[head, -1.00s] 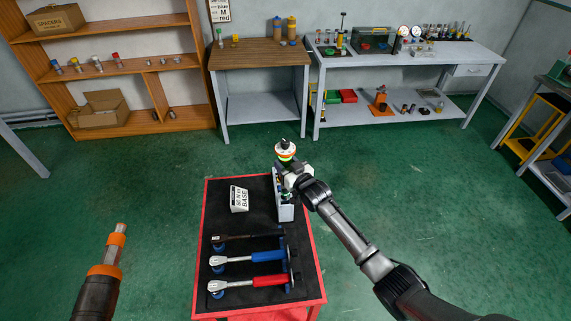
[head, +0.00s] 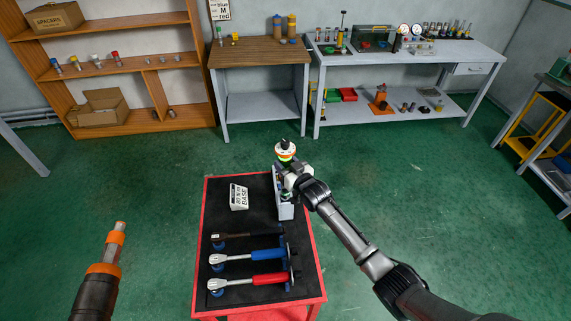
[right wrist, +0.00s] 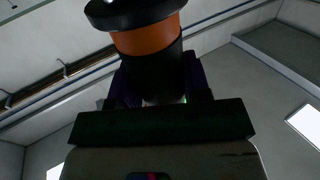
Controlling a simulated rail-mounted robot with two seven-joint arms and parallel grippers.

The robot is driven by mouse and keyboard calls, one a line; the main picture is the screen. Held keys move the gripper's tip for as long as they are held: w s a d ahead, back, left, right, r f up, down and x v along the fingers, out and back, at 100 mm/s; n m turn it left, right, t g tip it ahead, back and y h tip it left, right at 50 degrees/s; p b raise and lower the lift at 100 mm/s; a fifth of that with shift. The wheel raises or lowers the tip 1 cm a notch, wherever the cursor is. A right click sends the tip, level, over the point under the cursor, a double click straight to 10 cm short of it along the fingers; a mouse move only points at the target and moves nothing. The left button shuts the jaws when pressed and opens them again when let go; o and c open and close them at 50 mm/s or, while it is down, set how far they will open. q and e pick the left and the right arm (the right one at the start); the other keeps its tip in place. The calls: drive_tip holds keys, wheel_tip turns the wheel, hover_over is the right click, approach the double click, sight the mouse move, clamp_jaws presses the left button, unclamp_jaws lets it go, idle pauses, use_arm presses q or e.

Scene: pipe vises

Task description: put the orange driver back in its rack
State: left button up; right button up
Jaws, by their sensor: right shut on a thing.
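The orange driver, with a black cap and an orange band (head: 286,156), stands roughly upright at the far right of the red-edged cart. In the right wrist view its black and orange handle (right wrist: 148,38) rises above the jaws. My right gripper (head: 291,170) is shut on it. A pale grey rack (head: 286,210) is directly below and partly behind the gripper. The driver's lower end is hidden, so I cannot tell whether it is in the rack. A dark, orange-banded part (head: 110,255) shows at the lower left; its jaws cannot be made out.
The cart's dark top (head: 222,225) holds a white label block (head: 239,197), a dark wrench (head: 240,236), a blue-handled wrench (head: 262,255) and a red-handled wrench (head: 262,279). A wooden-topped bench (head: 256,54) and a grey workbench (head: 450,55) stand farther back. Green floor lies clear around the cart.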

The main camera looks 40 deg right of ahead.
idle(0.5)
drive_tip(key=shift+f+b, duration=0.35)
drive_tip(key=shift+b, duration=0.05)
drive_tip(key=shift+f+b, duration=0.3)
drive_tip(key=shift+f, duration=0.15)
idle(0.6)
drive_tip(key=shift+f+b, duration=0.3)
drive_tip(key=shift+f, duration=0.1)
drive_tip(key=shift+f+b, duration=0.3)
drive_tip(key=shift+f, duration=0.1)
idle(0.5)
drive_tip(key=shift+f+b, duration=0.3)
drive_tip(key=shift+f, duration=0.15)
idle(0.3)
drive_tip(key=shift+f+b, duration=0.3)
drive_tip(key=shift+f, duration=0.1)
drive_tip(key=shift+f+b, duration=0.3)
drive_tip(key=shift+f, duration=0.1)
idle(0.5)
drive_tip(key=shift+f+b, duration=0.3)
drive_tip(key=shift+f, duration=0.15)
idle(0.3)
